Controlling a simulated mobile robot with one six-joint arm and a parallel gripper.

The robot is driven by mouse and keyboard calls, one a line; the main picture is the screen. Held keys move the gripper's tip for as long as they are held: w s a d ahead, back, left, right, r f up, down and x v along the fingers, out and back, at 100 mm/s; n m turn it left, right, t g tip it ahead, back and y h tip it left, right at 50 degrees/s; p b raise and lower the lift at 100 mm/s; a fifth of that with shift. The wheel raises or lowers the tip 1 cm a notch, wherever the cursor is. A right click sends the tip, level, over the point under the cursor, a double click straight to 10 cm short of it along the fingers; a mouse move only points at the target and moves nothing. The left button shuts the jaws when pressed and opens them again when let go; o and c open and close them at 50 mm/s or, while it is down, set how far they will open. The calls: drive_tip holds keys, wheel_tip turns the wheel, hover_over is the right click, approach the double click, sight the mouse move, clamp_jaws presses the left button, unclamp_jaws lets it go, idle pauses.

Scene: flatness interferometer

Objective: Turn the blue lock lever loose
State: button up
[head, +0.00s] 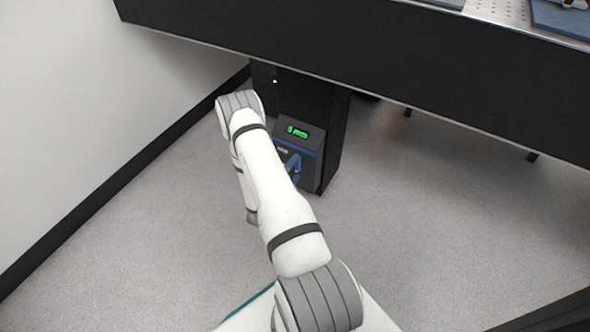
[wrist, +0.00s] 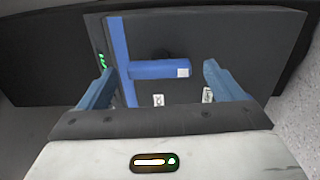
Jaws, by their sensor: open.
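The blue lock lever (wrist: 152,70) shows in the wrist view as a short flat bar with a pale square mark at its right end. Its left end meets a long blue strip (wrist: 119,45) on the dark panel. My gripper (wrist: 158,69) is open, with one blue finger on each side of the lever in this view. I cannot tell how far the fingertips are from the panel. In the head view, my arm partly covers the dark control box (head: 311,136), and a small blue shape shows on its front; I cannot tell lever from finger there.
A green-lit display (head: 298,132) is on the box, above the blue strip. Two small white labels (wrist: 158,100) (wrist: 208,95) are on the panel. A large dark table edge (head: 400,75) overhangs the box. A white wall (head: 80,110) stands left; the floor right is clear.

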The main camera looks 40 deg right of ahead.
drive_tip(key=p+v, duration=0.2)
drive_tip(key=v, duration=0.5)
idle(0.3)
drive_tip(key=s+r+m+g+y+p, duration=0.15)
drive_tip(key=r+g+p, duration=0.3)
drive_tip(key=r, duration=0.75)
drive_tip(key=s+r+m+g+p, duration=0.25)
drive_tip(key=r+p, duration=0.25)
drive_tip(key=r, duration=0.8)
drive_tip(key=s+r+m+g+y+p, duration=0.15)
drive_tip(key=r+g+p, duration=0.3)
drive_tip(key=r, duration=0.75)
drive_tip(key=s+a+r+t+y+p, duration=0.2)
drive_tip(key=a+r+p, duration=0.4)
drive_tip(key=r, duration=0.5)
drive_tip(key=s+a+r+t+y+p, duration=0.3)
drive_tip(key=s+a+r+y+p, duration=0.2)
drive_tip(key=r, duration=0.7)
drive_tip(key=s+a+r+t+y+p, duration=0.2)
drive_tip(key=a+r+y+p, duration=0.4)
drive_tip(key=a+r, duration=0.5)
drive_tip(key=shift+s+r+n+y+p, duration=0.35)
drive_tip(key=shift+s+r+p, duration=0.2)
drive_tip(key=shift+s+p, duration=0.45)
